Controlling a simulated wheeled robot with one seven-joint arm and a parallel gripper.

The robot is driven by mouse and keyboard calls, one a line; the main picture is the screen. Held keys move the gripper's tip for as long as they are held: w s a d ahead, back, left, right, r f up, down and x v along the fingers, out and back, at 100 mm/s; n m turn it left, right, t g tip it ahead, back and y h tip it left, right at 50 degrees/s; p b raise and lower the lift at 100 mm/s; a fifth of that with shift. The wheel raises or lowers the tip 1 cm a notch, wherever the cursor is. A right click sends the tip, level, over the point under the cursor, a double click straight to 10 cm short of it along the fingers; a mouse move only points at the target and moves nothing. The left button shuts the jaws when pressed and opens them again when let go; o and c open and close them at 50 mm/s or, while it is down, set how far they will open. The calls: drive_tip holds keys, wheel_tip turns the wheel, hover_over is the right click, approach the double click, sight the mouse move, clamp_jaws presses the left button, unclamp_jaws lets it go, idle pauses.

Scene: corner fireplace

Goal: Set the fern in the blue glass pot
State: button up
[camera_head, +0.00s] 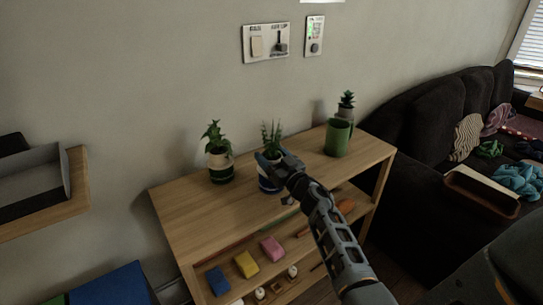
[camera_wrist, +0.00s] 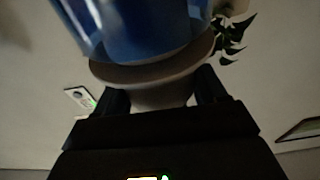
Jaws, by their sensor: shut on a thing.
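A plant with upright spiky leaves, apparently the fern (camera_head: 271,134), stands at the middle of the wooden shelf top. The blue glass pot (camera_head: 268,184) shows below it, with a pale band above the blue. My gripper (camera_head: 268,163) reaches in from the front right and covers part of the plant's base. In the wrist view my gripper (camera_wrist: 163,100) is shut on a pale, narrow part (camera_wrist: 163,94) right beside the blue glass pot (camera_wrist: 150,28). I cannot tell whether the fern is fully seated in the pot.
A leafy plant (camera_head: 219,167) in a dark green and white pot stands left of my gripper. A green mug (camera_head: 338,138) and a small succulent (camera_head: 346,103) stand to the right. Coloured blocks, including a yellow one (camera_head: 246,264), lie on the lower shelf. A dark sofa (camera_head: 418,135) is at the right.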

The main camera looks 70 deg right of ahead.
drive_tip(key=shift+f, duration=0.2)
idle(0.5)
drive_tip(key=o, duration=0.9)
drive_tip(key=shift+c, duration=0.2)
drive_tip(key=shift+f, duration=0.1)
